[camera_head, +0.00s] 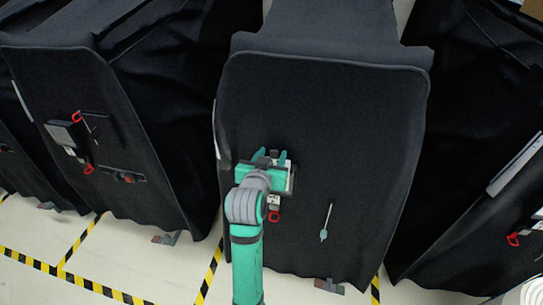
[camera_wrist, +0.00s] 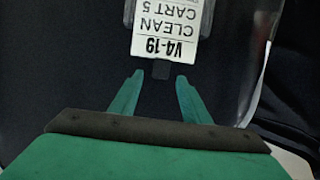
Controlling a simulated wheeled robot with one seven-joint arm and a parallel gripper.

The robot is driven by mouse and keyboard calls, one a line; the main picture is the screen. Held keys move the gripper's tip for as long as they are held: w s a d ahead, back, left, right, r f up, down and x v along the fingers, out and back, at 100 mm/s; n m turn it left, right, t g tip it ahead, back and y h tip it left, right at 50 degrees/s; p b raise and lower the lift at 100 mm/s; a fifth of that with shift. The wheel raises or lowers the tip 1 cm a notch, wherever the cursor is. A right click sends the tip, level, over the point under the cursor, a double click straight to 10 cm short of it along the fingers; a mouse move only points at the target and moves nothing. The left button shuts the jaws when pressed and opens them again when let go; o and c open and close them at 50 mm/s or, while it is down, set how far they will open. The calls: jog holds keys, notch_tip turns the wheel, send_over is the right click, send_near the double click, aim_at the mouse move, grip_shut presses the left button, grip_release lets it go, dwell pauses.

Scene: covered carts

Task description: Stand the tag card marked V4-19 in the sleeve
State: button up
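The tag card (camera_wrist: 163,38) reads V4-19, CLEAN CART 5, upside down in the wrist view. No contact with the card is visible. In the head view my gripper (camera_head: 270,158) is at the front of the middle covered cart, partly hiding a pale-edged holder (camera_head: 290,178).
The middle cart's black cover (camera_head: 335,120) fills the space ahead. A red clip (camera_head: 275,216) and a small hanging tool (camera_head: 325,221) are on its front. Covered carts stand left (camera_head: 90,110) and right (camera_head: 475,130). Striped tape (camera_head: 75,278) marks the pale floor.

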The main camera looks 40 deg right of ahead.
jog(key=v, duration=1)
jog(key=shift+s+a, duration=0.2)
jog(key=shift+a, duration=0.15)
jog(key=shift+r, duration=0.15)
